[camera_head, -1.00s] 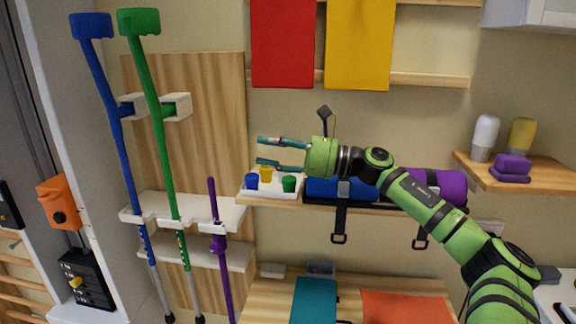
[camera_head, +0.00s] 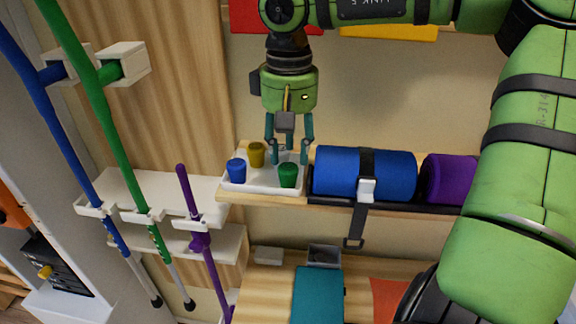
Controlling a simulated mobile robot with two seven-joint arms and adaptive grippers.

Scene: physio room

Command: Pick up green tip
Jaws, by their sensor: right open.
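The green tip (camera_head: 288,175) is a small dark green cup-like piece at the right front of a white tray (camera_head: 262,187) on a wooden shelf. A blue tip (camera_head: 236,171) and a yellow tip (camera_head: 256,154) stand in the same tray, left of it. My right gripper (camera_head: 289,158) points straight down, with its fingers open just above and around the back of the green tip. The picture does not show whether a finger touches the tip. My left gripper is not in view.
A blue roll (camera_head: 362,172) and a purple roll (camera_head: 448,179) lie on a rack right of the tray. Blue, green (camera_head: 112,130) and purple sticks stand in holders at the left. A lower wooden surface holds a teal block (camera_head: 319,295) and a grey box (camera_head: 324,256).

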